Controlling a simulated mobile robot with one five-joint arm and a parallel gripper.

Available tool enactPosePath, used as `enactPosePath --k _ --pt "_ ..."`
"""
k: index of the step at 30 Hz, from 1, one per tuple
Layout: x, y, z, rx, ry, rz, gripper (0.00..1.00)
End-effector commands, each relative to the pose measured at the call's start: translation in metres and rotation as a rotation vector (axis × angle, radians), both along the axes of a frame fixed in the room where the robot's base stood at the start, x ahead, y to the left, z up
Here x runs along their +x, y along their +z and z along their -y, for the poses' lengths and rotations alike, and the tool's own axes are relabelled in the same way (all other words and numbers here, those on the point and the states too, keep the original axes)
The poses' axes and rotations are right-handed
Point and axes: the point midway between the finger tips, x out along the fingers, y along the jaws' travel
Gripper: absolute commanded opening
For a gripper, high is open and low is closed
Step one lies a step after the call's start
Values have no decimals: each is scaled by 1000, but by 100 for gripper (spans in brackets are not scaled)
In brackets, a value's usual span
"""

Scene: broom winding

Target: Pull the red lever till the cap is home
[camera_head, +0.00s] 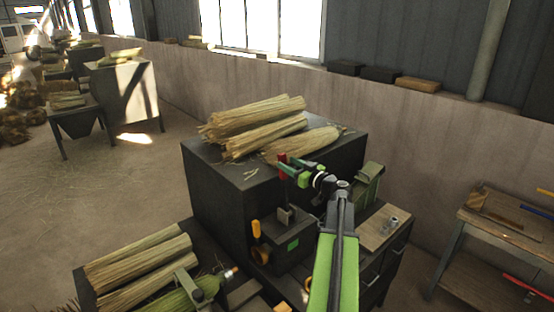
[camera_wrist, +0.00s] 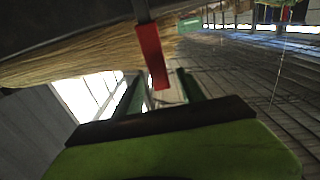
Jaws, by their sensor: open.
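The red lever (camera_head: 282,159) stands up from the dark machine (camera_head: 287,246) beside the large dark cabinet, with a red grip on a dark rod. In the wrist view the red grip (camera_wrist: 151,55) hangs into the picture between the two green fingers. My gripper (camera_head: 290,167) is at the lever's top in the head view. It is open, with the fingers apart on either side of the red grip in the wrist view; contact cannot be told. I cannot make out the cap with certainty.
Straw bundles (camera_head: 262,124) lie on top of the dark cabinet (camera_head: 222,188) behind the lever. More bundles (camera_head: 140,262) lie on a low bench at front left. An orange handle (camera_head: 256,228) sits on the machine's left side. A workbench (camera_head: 510,232) stands at right.

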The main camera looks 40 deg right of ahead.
Motion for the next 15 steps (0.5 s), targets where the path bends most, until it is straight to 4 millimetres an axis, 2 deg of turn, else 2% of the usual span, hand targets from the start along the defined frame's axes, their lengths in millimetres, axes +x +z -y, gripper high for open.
enactPosePath --k 1,6,10,15 --pt "15 0 3 0 3 0 47" --pt "48 0 6 0 -1 0 47" --pt "63 0 7 0 -2 0 47" --pt "69 0 7 0 -3 0 47"
